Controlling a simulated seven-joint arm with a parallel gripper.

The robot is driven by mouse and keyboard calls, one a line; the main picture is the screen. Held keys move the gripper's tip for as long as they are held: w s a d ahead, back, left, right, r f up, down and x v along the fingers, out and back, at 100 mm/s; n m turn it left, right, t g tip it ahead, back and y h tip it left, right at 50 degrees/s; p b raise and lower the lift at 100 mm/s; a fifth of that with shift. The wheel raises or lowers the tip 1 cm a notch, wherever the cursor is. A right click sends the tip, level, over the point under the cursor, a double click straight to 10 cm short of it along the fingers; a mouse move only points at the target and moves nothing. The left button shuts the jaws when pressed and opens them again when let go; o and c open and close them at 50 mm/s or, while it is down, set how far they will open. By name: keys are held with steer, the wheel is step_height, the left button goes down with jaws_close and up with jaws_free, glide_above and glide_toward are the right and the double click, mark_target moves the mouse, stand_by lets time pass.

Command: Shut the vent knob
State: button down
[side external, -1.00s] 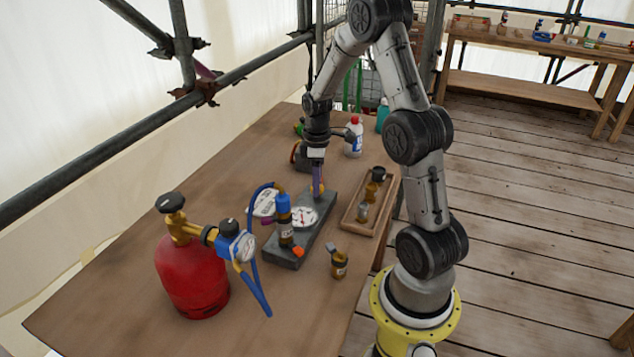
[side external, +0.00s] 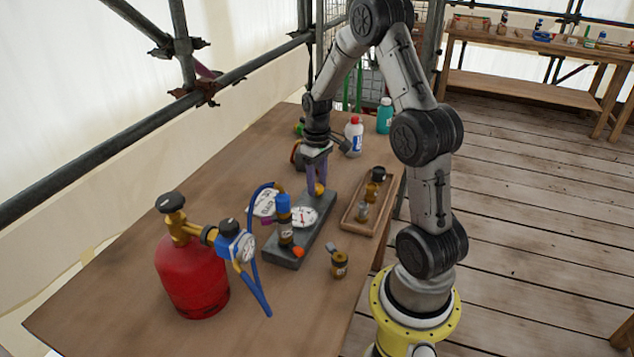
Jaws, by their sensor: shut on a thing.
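A dark grey block (side external: 288,262) lies on the wooden table and carries a white dial gauge (side external: 302,216), a blue-topped cylinder (side external: 284,215) and an orange knob (side external: 298,252) at its near end. A small brass-yellow knob (side external: 319,190) sits at the block's far end. My gripper (side external: 318,187) points down with its purple fingers shut on this brass knob, which they partly cover. No readable label tells me which knob is the vent knob.
A red gas cylinder (side external: 191,276) with regulator and blue hose (side external: 254,287) stands front left. A wooden tray (side external: 350,226) with fittings and a loose brass fitting (side external: 339,264) lie to the right. White (side external: 354,137) and teal (side external: 384,116) bottles stand behind.

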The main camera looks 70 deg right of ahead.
mark_target(317, 186)
steer(key=m, duration=0.5)
steer(key=shift+r+m, duration=0.1)
steer(key=shift+m, duration=0.2)
stand_by(0.4)
steer(key=shift+c, duration=2.1)
jaws_free()
step_height(317, 186, up, 14)
